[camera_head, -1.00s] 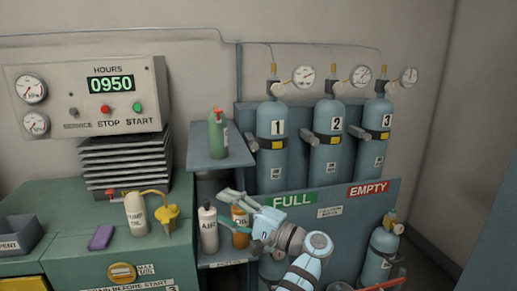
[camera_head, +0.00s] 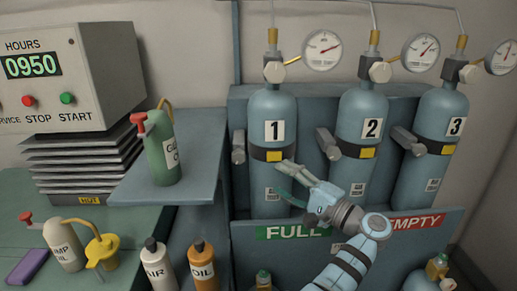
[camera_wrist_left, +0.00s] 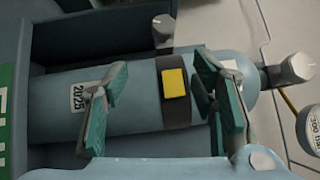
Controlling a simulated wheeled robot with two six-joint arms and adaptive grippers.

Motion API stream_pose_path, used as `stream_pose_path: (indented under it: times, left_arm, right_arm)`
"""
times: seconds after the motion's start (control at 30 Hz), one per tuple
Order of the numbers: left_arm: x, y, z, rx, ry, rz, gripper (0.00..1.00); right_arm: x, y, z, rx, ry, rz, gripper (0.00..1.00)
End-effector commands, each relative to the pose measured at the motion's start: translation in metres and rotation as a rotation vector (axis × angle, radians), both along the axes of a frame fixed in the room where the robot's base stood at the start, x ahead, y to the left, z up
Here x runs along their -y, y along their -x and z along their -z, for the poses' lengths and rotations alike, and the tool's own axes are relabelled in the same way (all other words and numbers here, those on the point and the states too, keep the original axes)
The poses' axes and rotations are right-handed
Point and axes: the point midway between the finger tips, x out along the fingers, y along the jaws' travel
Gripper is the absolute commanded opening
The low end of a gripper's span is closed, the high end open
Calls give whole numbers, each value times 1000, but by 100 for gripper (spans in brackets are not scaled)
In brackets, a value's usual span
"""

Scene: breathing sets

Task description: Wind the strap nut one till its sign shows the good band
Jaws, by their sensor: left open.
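Cylinder one (camera_head: 271,185) stands in the rack, held by a dark strap. The strap nut one (camera_head: 238,146) is a grey knob at the strap's left side; it also shows in the left wrist view (camera_wrist_left: 163,30). The sign (camera_head: 274,155) on the strap is yellow, and it is plain yellow in the wrist view (camera_wrist_left: 174,83). My left gripper (camera_head: 285,180) is open and empty in front of the cylinder, just below the strap. In the wrist view its green-padded fingers (camera_wrist_left: 165,105) stand apart either side of the strap, away from the nut. My right gripper is out of view.
Cylinders two (camera_head: 362,185) and three (camera_head: 430,170) stand to the right with their own grey nuts and yellow signs. The FULL/EMPTY panel (camera_head: 340,240) crosses below.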

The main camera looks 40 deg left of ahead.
Motion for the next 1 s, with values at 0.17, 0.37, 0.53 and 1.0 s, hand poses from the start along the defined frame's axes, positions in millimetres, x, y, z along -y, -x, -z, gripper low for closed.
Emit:
stream_pose_path:
  times: [0.17, 0.37, 0.53, 1.0]
  left_arm:
    - [-28, -2, -3, 3, -2, -4, 52]
    - [-85, -12, -7, -1, -4, -4, 52]
    - [-124, -19, -9, -2, -1, -1, 52]
    - [-140, -22, -11, -2, 0, 2, 39]
  right_arm:
    - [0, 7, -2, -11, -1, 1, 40]
    - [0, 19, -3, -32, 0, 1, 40]
    - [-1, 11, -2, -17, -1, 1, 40]
    - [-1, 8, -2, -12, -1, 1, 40]
